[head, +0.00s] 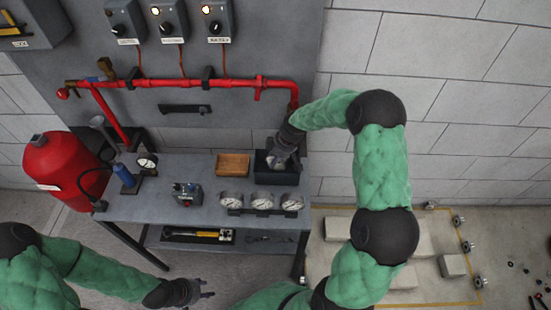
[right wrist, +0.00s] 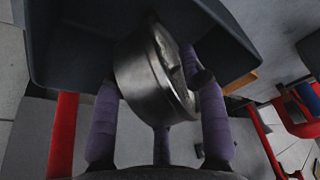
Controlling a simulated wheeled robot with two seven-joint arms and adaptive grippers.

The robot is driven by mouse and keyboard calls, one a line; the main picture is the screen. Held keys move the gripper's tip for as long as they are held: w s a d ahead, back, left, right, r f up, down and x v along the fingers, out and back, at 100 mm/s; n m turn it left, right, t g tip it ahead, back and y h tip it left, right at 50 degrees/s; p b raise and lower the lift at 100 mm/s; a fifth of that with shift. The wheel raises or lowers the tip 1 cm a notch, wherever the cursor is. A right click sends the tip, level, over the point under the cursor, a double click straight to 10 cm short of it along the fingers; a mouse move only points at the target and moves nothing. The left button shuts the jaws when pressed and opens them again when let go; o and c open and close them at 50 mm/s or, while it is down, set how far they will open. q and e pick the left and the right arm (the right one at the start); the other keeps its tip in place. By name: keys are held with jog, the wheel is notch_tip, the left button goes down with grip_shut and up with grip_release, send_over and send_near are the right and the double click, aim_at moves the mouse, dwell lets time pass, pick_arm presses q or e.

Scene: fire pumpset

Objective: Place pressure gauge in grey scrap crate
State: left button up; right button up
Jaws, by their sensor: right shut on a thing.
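The pressure gauge (right wrist: 152,75), a round metal-cased dial, sits between the purple fingers of my right gripper (right wrist: 165,80) in the right wrist view. The right gripper is shut on it. The dark grey scrap crate (right wrist: 75,50) surrounds the upper part of that view. In the head view my right gripper (head: 278,158) points down at the grey crate (head: 290,178) on the right end of the bench. The gauge is at the crate's opening; whether it touches the bottom is hidden. My left gripper (head: 205,290) is open and empty, low in front of the bench.
A brown wooden tray (head: 233,165) stands just left of the crate. Several round gauges (head: 262,201) stand in a row at the bench's front edge. A red pipe (head: 180,84) runs above, and a red tank (head: 60,168) stands at the left.

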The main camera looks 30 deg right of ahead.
jog(key=o, duration=1.3)
jog(key=shift+f, duration=0.1)
jog(key=shift+r, duration=0.35)
jog(key=p+v, duration=0.2)
jog(key=v, duration=0.9)
jog(key=shift+s+r+p, duration=0.15)
jog(key=shift+r+p, duration=0.2)
jog(key=shift+p, duration=0.05)
